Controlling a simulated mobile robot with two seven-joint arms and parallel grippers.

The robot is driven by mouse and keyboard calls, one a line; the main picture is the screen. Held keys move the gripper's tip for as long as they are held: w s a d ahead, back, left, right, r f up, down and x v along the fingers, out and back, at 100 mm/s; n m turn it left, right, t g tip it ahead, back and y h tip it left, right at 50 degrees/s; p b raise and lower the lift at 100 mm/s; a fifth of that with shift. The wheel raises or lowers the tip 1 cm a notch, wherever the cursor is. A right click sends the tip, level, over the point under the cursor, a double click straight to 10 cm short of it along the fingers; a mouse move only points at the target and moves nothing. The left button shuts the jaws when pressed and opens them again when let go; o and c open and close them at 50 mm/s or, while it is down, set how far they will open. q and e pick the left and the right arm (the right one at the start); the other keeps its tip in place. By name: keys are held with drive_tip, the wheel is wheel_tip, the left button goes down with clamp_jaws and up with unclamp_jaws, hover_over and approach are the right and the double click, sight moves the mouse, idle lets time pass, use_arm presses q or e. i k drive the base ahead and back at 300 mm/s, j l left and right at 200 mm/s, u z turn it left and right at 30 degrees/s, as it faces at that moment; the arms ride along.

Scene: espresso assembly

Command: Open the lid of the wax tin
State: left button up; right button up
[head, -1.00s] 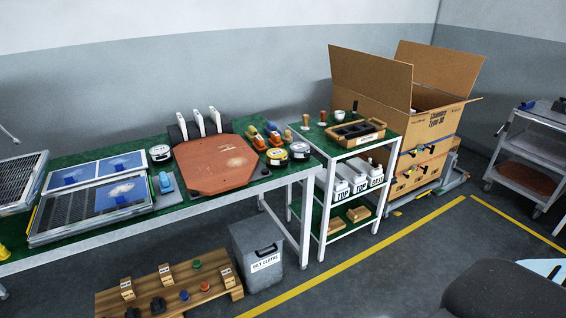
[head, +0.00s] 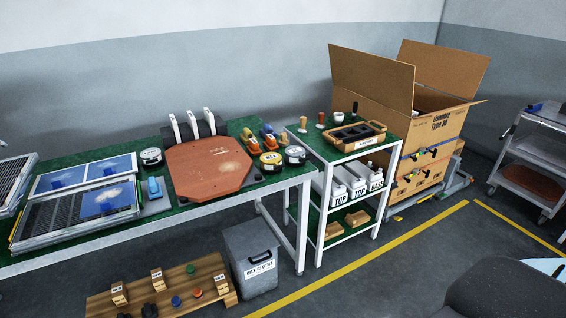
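Several round tins stand on the green-topped workbench (head: 75,244). One tin with a pale lid (head: 151,156) is left of the reddish-brown board. A yellow-and-dark tin (head: 271,160) and a dark tin with a pale top (head: 295,154) stand close together near the bench's right end. All look closed. Their labels are too small to read, so I cannot tell which is the wax tin. Neither of my grippers is in view.
The reddish-brown board (head: 208,170) lies mid-bench, with framed panels (head: 80,205) to its left. A shelf cart (head: 318,205) stands right of the bench, before a large open carton (head: 440,125).

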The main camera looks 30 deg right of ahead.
sight(270, 158)
drive_tip(key=i+l, duration=0.15)
drive_tip(key=l, duration=0.4)
drive_tip(key=i+l, duration=0.15)
drive_tip(key=l, duration=0.35)
drive_tip(key=i+l, duration=0.2)
drive_tip(key=l, duration=0.35)
drive_tip(key=i+l, duration=0.15)
drive_tip(key=l, duration=0.4)
drive_tip(key=i+l+u, duration=0.1)
drive_tip(key=l, duration=0.45)
drive_tip(key=i+l, duration=0.2)
drive_tip(key=l, duration=0.3)
drive_tip(key=i+l, duration=0.1)
drive_tip(key=l, duration=0.45)
drive_tip(key=i+l, duration=0.15)
drive_tip(key=l, duration=0.4)
